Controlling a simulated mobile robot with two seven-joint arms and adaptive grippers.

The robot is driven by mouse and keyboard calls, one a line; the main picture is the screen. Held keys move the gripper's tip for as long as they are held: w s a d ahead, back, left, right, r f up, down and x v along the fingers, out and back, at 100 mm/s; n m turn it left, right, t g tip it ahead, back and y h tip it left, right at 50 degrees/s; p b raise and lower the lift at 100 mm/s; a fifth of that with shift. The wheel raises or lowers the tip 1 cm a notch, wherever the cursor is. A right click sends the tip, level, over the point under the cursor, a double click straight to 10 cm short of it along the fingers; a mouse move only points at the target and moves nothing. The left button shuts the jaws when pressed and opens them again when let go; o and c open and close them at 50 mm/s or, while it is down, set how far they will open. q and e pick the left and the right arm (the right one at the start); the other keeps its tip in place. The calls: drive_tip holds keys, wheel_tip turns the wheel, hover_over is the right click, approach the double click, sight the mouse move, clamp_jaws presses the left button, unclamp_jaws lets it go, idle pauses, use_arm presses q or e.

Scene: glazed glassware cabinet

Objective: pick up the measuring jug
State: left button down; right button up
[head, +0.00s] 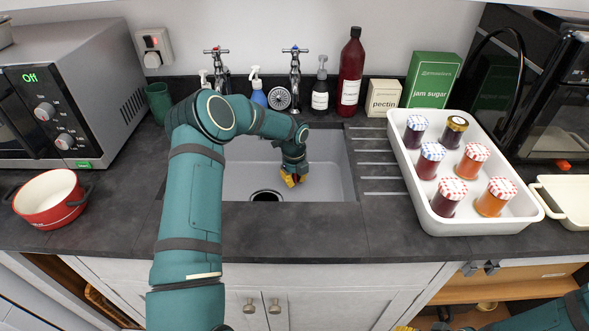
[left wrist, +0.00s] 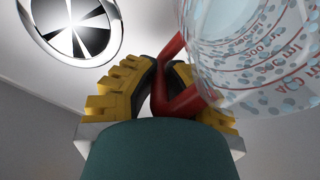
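The measuring jug (left wrist: 270,55) is clear, with red scale marks, droplets on its wall and a red handle (left wrist: 180,100). It fills the upper right of the left wrist view. My left gripper (left wrist: 165,72) has its yellow fingers closed in on both sides of the red handle. In the head view my left gripper (head: 293,179) is down inside the sink (head: 235,181), with a bit of red between its fingers. The jug's clear body cannot be made out there. My right gripper (head: 425,322) is only partly in view at the bottom edge.
The drain (head: 266,196) lies left of my gripper. Taps (head: 295,75) and bottles (head: 351,72) stand behind the sink. A white tray (head: 403,178) of jam jars is on the right, a microwave (head: 65,95) and red pot (head: 50,198) on the left. The front counter is clear.

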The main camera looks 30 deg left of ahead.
use_arm(q)
drive_tip(key=shift+r, duration=0.1)
idle(0.4)
drive_tip(key=shift+r+p, duration=1)
drive_tip(key=shift+r, duration=3.85)
